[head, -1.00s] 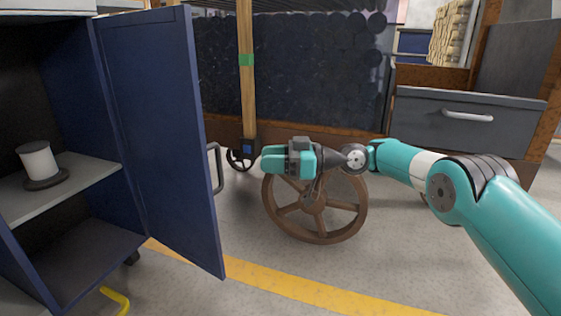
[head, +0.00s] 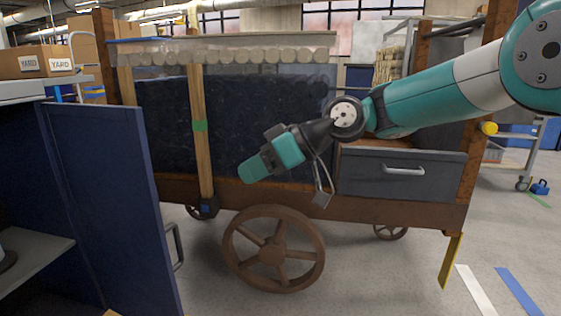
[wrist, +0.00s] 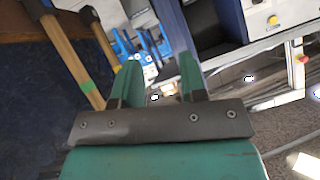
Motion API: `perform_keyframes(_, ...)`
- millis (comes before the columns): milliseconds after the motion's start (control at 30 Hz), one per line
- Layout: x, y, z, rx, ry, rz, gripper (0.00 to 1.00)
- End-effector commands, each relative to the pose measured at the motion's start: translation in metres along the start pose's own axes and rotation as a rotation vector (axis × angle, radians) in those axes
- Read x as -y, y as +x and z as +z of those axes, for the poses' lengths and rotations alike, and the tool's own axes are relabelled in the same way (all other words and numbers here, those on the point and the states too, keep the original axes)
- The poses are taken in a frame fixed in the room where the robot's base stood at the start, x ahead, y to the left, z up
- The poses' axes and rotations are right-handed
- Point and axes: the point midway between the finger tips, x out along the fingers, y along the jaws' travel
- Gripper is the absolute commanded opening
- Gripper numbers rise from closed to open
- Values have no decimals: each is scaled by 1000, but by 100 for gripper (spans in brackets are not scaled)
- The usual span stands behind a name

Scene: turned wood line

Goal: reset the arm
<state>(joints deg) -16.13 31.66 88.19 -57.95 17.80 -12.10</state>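My arm reaches in from the upper right of the head view, raised in front of a wooden cart. My gripper (head: 248,172) points down and to the left there, in front of the cart's dark side panel. In the wrist view my gripper (wrist: 158,78) shows two green fingers standing apart, with nothing between them. It is open and empty.
A blue cabinet door (head: 110,200) stands open at the left, beside a grey shelf (head: 35,265). The wooden cart (head: 400,210) has spoked wheels (head: 272,252) and a grey drawer (head: 400,178). Cardboard boxes (head: 35,62) stand at the back left. Floor at the lower right is clear.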

Motion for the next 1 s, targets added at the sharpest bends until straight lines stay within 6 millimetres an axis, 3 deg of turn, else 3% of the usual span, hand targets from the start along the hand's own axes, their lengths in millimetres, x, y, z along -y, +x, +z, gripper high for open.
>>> perform_keyframes(33,27,-33,-12,55,46,37,39)
perform_keyframes(200,97,-107,16,248,231,158,39)
perform_keyframes(400,167,-168,67,416,407,266,39)
perform_keyframes(667,240,-224,130,575,588,372,39)
perform_keyframes(700,239,-229,116,570,583,369,39)
perform_keyframes(1000,257,-266,54,569,580,365,39)
